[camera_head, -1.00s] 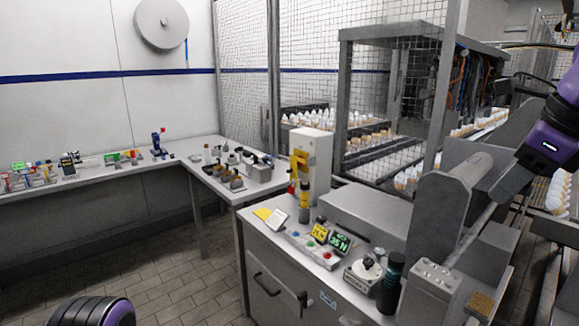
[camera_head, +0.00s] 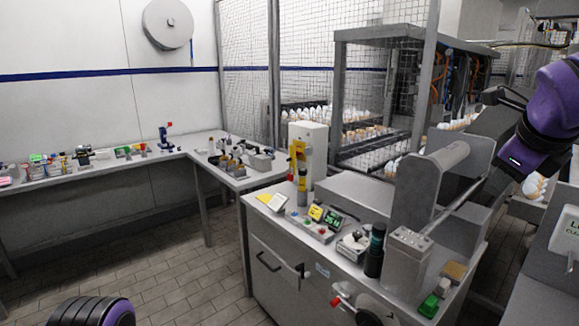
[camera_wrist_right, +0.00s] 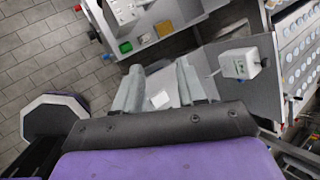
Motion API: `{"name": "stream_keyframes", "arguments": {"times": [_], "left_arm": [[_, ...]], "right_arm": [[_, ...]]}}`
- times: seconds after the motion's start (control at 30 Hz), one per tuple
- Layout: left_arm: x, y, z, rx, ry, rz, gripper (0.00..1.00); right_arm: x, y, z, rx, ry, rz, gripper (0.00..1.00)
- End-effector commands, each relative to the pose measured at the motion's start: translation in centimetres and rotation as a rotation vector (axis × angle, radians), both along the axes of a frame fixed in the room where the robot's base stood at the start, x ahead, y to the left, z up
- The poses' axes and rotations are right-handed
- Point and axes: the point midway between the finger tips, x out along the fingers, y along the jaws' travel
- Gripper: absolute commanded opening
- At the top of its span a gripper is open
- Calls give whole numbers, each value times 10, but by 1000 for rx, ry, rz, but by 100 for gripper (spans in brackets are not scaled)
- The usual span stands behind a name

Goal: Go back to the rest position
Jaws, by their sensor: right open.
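My right gripper (camera_head: 500,98) shows at the right of the head view, at the end of my purple arm, raised in front of the caged machine. In the right wrist view, its two grey fingers (camera_wrist_right: 160,88) stand apart, open. No held object shows; a small pale patch is visible between them, and I cannot tell what it is. My left gripper is not in view; only a black ribbed part of my left arm shows at the bottom left of the head view.
A grey machine cabinet (camera_head: 285,262) with buttons, small displays and a dark cylinder (camera_head: 374,252) stands in front. Wall benches (camera_head: 120,163) with small items run along the left. A mesh cage (camera_head: 385,95) stands behind. Tiled floor (camera_head: 170,270) is clear at left.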

Motion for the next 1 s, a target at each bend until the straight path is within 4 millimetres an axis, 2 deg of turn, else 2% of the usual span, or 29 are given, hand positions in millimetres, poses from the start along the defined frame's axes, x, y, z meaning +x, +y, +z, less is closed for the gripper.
{"name": "stream_keyframes", "arguments": {"times": [0.17, 0.27, 0.37, 0.47, 0.53, 0.6, 0.67, 0.7, 0.77, 0.8, 0.87, 0.9, 0.97, 1.0], "left_arm": [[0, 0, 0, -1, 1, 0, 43], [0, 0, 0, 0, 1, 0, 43], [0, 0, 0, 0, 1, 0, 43], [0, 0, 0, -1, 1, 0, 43], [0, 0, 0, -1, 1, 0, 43], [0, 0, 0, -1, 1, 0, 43], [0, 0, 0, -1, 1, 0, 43], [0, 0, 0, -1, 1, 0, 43], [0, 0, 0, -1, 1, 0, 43], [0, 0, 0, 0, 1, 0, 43], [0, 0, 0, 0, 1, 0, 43], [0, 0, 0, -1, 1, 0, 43], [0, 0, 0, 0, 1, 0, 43], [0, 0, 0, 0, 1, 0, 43]], "right_arm": [[36, 0, -45, -307, -42, -35, 40], [55, 7, -83, -483, -49, 3, 40], [70, 20, -134, -667, -37, 98, 40], [76, 41, -203, -840, -4, 265, 40], [71, 55, -255, -935, 28, 407, 40], [59, 69, -306, -1000, 66, 554, 40], [42, 79, -348, -1038, 104, 683, 40], [28, 85, -375, -1054, 133, 767, 40], [4, 92, -413, -1071, 179, 895, 40], [-15, 96, -438, -1075, 213, 982, 40], [-46, 101, -472, -1072, 265, 1109, 40], [-68, 102, -492, -1066, 304, 1193, 40], [-105, 103, -521, -1051, 365, 1319, 40], [-131, 103, -537, -1039, 408, 1400, 40]]}}
